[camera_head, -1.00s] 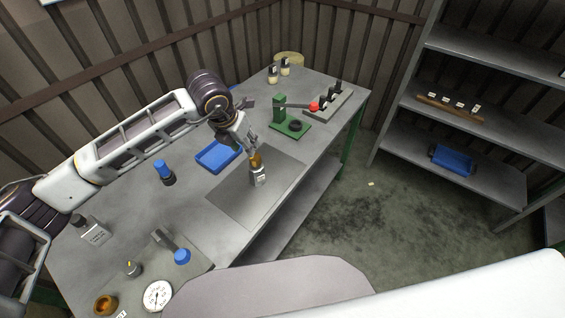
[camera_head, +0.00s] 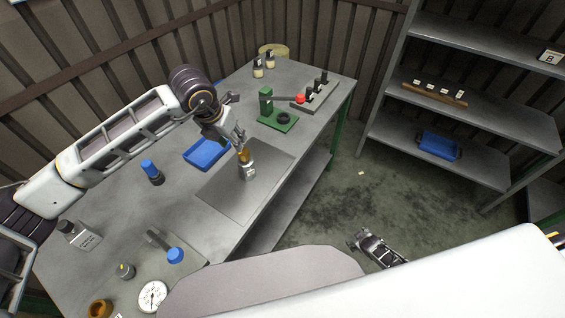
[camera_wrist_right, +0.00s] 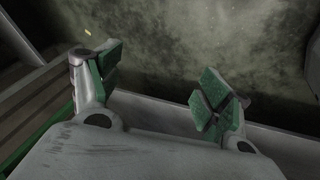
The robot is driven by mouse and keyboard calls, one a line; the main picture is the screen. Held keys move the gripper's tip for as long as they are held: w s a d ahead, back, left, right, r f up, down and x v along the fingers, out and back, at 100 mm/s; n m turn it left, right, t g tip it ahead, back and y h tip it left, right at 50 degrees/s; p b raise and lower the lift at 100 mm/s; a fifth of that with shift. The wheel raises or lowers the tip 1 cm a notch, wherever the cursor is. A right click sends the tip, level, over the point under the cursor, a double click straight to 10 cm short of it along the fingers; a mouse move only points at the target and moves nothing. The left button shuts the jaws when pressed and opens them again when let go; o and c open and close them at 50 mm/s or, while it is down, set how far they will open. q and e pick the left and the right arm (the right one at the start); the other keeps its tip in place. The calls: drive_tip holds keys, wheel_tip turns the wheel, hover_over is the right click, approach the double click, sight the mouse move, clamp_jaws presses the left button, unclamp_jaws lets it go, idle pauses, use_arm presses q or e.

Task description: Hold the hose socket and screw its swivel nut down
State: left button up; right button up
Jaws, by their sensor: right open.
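A small assembly with a grey lower body (camera_head: 249,173) and a brass-coloured upper part (camera_head: 244,155) stands upright on the dark mat (camera_head: 222,190). The hose socket and its swivel nut are too small to tell apart there. My left gripper (camera_head: 241,141) is right at the top of the brass part, pointing down; whether its fingers are closed on it is too small to see. My right gripper (camera_head: 378,247) is out over the floor, right of the table and away from the assembly. In the right wrist view its green-padded fingers (camera_wrist_right: 155,80) are apart with nothing between them.
A blue tray (camera_head: 207,153) lies behind the mat. A green stand (camera_head: 272,110) and a rack with a red ball (camera_head: 301,99) are farther back. Shelving (camera_head: 470,125) stands right.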

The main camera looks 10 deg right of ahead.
drive_tip(key=w+d+r+n+t, duration=0.2)
drive_tip(key=w+r+n+t, duration=0.3)
drive_tip(key=w+r, duration=1.65)
drive_tip(key=w+a+r+n+t+y, duration=0.2)
drive_tip(key=w+a+r+n+t, duration=0.15)
drive_tip(key=w+r, duration=0.4)
drive_tip(key=s+a+r+n+y, duration=0.1)
drive_tip(key=a+r+n+y, duration=0.1)
drive_tip(key=a+r, duration=0.4)
drive_tip(key=a+r+n+g+y, duration=0.1)
drive_tip(key=a+r+y, duration=0.4)
drive_tip(key=a, duration=0.4)
drive_tip(key=s+a+r+n+g+y, duration=0.1)
drive_tip(key=a+r+n+y, duration=0.1)
drive_tip(key=a+r, duration=0.5)
drive_tip(key=shift+s+a+r+n+y, duration=0.2)
drive_tip(key=shift+s+a+n+y, duration=0.15)
drive_tip(key=shift+a+y, duration=0.4)
drive_tip(key=s+a+m+g+y, duration=0.2)
drive_tip(key=s+a+m+g, duration=0.3)
drive_tip(key=s+a, duration=0.3)
drive_tip(key=shift+s+a+r+g, duration=0.2)
drive_tip(key=shift+s+a+g, duration=0.1)
drive_tip(key=shift+s+g, duration=0.4)
